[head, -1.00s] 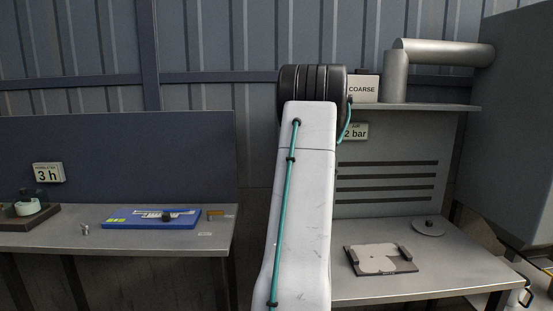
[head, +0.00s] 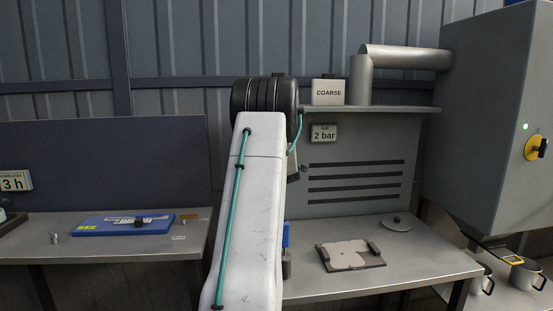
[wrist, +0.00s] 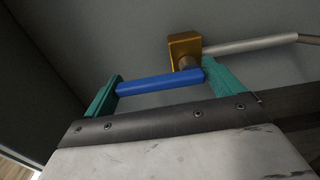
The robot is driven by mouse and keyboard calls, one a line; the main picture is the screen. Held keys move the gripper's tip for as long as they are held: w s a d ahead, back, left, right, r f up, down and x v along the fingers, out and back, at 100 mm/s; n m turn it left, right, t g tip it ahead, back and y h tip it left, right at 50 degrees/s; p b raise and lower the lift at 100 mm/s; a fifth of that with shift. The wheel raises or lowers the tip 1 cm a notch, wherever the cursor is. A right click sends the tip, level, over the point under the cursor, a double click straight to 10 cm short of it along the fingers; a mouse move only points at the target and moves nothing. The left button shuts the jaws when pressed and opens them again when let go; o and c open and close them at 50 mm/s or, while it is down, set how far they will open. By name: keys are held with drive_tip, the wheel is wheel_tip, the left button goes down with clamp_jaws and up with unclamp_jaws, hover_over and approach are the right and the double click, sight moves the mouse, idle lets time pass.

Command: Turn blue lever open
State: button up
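In the wrist view, the blue lever (wrist: 160,83) is a straight bar running from the brass valve body (wrist: 185,46), which a grey pipe joins from the right. My gripper (wrist: 162,88) has teal fingers spread wide, one near each end of the lever. The lever spans the gap lengthwise; I cannot tell whether the fingers touch it. In the head view, my white arm hides the gripper and valve. A small blue piece (head: 286,234) shows at the arm's right edge, perhaps part of the lever.
The right bench (head: 420,262) carries a dark plate fixture (head: 350,255) and a round disc (head: 397,224).

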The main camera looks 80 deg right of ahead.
drive_tip(key=v, duration=0.7)
drive_tip(key=shift+s+a, duration=0.15)
drive_tip(key=shift+a, duration=0.25)
idle(0.4)
